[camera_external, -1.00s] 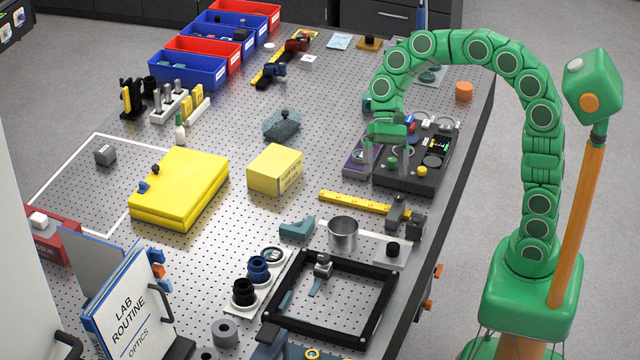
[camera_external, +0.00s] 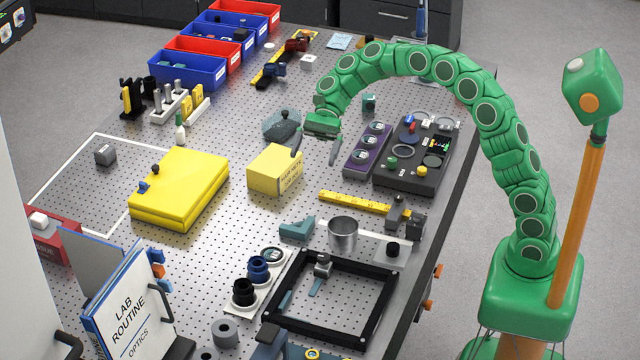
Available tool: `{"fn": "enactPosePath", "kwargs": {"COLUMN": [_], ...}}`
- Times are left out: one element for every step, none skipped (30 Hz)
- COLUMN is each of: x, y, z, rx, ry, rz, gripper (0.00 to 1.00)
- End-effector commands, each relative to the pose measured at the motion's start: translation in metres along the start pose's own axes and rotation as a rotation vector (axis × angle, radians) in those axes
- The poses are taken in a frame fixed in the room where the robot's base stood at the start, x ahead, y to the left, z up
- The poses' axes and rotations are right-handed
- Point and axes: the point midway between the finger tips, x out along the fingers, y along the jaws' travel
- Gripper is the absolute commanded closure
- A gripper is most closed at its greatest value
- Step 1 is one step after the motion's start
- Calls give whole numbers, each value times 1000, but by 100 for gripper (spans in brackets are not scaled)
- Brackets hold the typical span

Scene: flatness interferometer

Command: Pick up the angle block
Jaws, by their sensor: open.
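A teal angle-shaped block (camera_external: 297,229), which looks like the angle block, lies on the perforated table between the yellow box and the metal cup. My gripper (camera_external: 315,155) hangs above the table, behind the block in the picture. Its two fingers are apart and point down, with nothing visible between them. The left finger overlaps the edge of the yellow box (camera_external: 272,172) in this view; whether they touch I cannot tell. A small teal block (camera_external: 369,103) stands further back, right of my gripper.
A metal cup (camera_external: 343,235) stands right of the angle block, with a yellow rail (camera_external: 355,202) behind it. A black square frame (camera_external: 378,322) lies in front. A purple tray (camera_external: 352,166) and a dark control box (camera_external: 410,180) are right of my gripper.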

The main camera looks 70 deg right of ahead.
Motion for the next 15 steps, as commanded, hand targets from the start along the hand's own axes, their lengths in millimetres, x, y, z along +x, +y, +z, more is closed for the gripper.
{"fn": "enactPosePath", "kwargs": {"x": [-1,-2,-2,-3,-4,-5,-6,-6,-7,-8,-8,-9,-10,-8,-4], "y": [-5,-7,-10,-12,-14,-16,-18,-20,-22,-24,-25,-27,-28,-28,-27], "z": [-4,-5,-7,-8,-10,-11,-12,-13,-14,-15,-16,-18,-19,-23,-30], "rx": [15,22,31,37,43,51,56,61,68,72,77,84,90,93,93], "ry": [-8,-11,-16,-19,-22,-26,-29,-33,-37,-39,-42,-45,-48,-49,-49], "rz": [-6,-10,-15,-18,-22,-26,-29,-32,-36,-38,-40,-44,-46,-45,-44], "gripper": [0,0,0,0,0,0,0,0,0,0,0,0,0,0,0]}}
